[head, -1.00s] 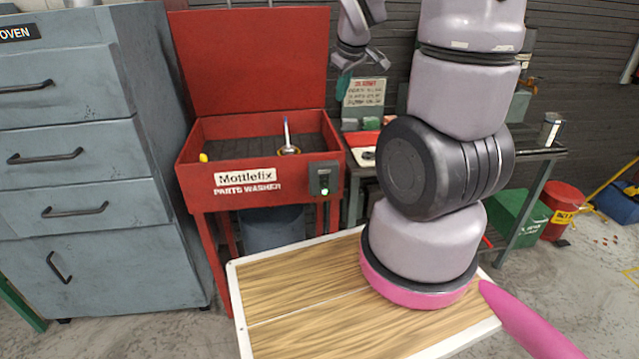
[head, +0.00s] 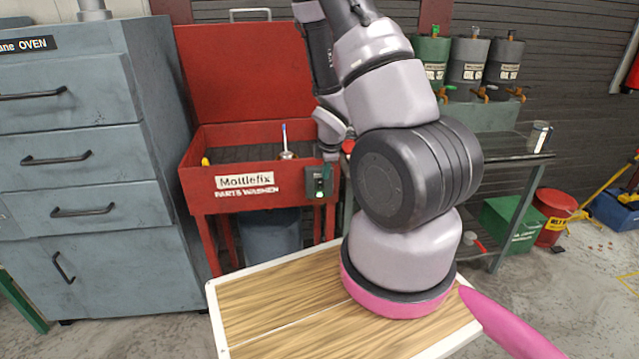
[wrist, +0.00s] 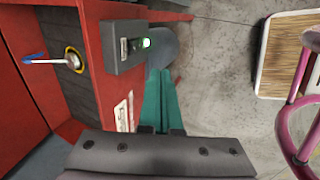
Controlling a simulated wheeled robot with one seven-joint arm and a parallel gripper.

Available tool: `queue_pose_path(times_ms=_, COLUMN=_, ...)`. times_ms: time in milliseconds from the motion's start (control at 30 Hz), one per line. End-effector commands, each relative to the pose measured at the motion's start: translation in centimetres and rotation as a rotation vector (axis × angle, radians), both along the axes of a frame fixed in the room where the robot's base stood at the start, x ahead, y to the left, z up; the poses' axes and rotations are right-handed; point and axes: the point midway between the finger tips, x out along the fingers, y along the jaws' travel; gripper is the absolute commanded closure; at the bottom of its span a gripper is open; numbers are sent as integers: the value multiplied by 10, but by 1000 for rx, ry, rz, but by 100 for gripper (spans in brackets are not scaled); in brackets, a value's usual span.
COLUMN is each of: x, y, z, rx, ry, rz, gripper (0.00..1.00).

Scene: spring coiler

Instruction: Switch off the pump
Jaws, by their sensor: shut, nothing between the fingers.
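The pump's dark switch box (head: 319,179) is on the front right of the red parts washer (head: 247,187). In the wrist view the switch box (wrist: 125,47) shows a small switch with a pale label on its face and a lit green lamp (wrist: 146,43) on its edge. My gripper (wrist: 159,73) has its teal fingers shut together and empty. Its tips are close to the box, just below the lamp in the wrist view; I see no clear contact. In the head view my arm's end is just above the box, and the fingers are hard to make out.
A brush (head: 286,143) stands in the washer basin. A grey oven cabinet (head: 80,150) is at the left, and a dark bench (head: 508,158) with oil drums behind it is at the right. A bucket (head: 270,232) sits under the washer.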

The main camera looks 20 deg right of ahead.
Motion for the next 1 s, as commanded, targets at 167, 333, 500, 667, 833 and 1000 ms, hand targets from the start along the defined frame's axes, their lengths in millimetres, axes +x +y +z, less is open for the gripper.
queue_pose_path(times_ms=167, x=0, y=0, z=0, rx=1, ry=0, rz=-2, gripper=100)
queue_pose_path(times_ms=333, x=3, y=-1, z=-6, rx=0, ry=0, rz=-3, gripper=100)
queue_pose_path(times_ms=500, x=12, y=-4, z=-30, rx=0, ry=2, rz=-4, gripper=100)
queue_pose_path(times_ms=667, x=26, y=-8, z=-60, rx=1, ry=3, rz=-4, gripper=100)
queue_pose_path(times_ms=833, x=40, y=-12, z=-92, rx=0, ry=2, rz=-4, gripper=100)
queue_pose_path(times_ms=1000, x=65, y=-19, z=-87, rx=2, ry=-4, rz=-4, gripper=100)
